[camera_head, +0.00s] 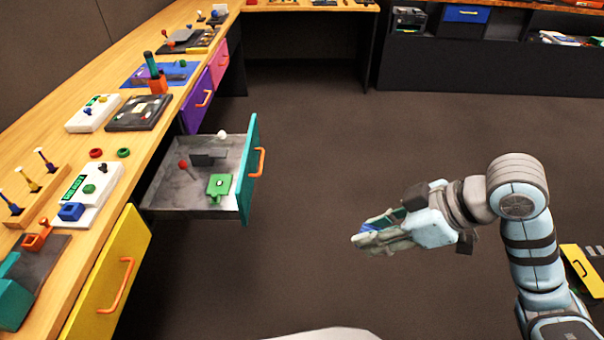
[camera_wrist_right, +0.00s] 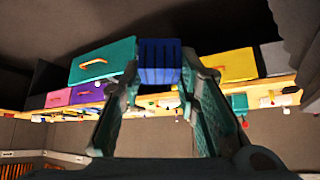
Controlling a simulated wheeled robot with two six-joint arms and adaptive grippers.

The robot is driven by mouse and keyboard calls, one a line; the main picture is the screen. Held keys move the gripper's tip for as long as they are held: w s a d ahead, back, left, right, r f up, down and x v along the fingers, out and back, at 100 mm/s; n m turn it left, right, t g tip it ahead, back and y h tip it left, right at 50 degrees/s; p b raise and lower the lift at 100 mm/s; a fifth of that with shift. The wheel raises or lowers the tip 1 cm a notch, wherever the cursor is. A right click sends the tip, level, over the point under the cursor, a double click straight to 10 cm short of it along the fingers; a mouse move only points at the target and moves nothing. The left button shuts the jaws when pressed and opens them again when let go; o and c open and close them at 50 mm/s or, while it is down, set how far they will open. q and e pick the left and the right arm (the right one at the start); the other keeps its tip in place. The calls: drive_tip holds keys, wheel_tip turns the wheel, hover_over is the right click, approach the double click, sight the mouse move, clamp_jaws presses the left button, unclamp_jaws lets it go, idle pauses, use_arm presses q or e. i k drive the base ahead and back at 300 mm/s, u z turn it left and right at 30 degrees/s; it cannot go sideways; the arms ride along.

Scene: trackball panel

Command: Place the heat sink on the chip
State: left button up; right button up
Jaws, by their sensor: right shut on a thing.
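My right gripper (camera_head: 366,233) is over the open floor, right of the open teal drawer, pointing left. It is shut on a blue block, the heat sink (camera_head: 371,226). In the right wrist view the heat sink (camera_wrist_right: 158,60) shows ribbed fins and sits between the fingertips of the right gripper (camera_wrist_right: 159,72). A green board-like piece (camera_head: 219,186) lies in the open drawer; it may carry the chip, but it is too small to tell. The heat sink is well apart from it. My left gripper is not in view.
The open teal drawer (camera_head: 250,170) juts from the long wooden desk (camera_head: 143,131) and also holds a red knob and a white knob. A yellow drawer (camera_head: 108,278) stands out nearer. Panels and small parts crowd the desktop. The floor between is clear.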

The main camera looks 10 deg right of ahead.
sight(220, 183)
drive_tip(key=z, duration=1)
drive_tip(key=i, duration=2.4)
drive_tip(key=u, duration=3.6)
drive_tip(key=i, duration=0.5)
drive_tip(key=z, duration=0.05)
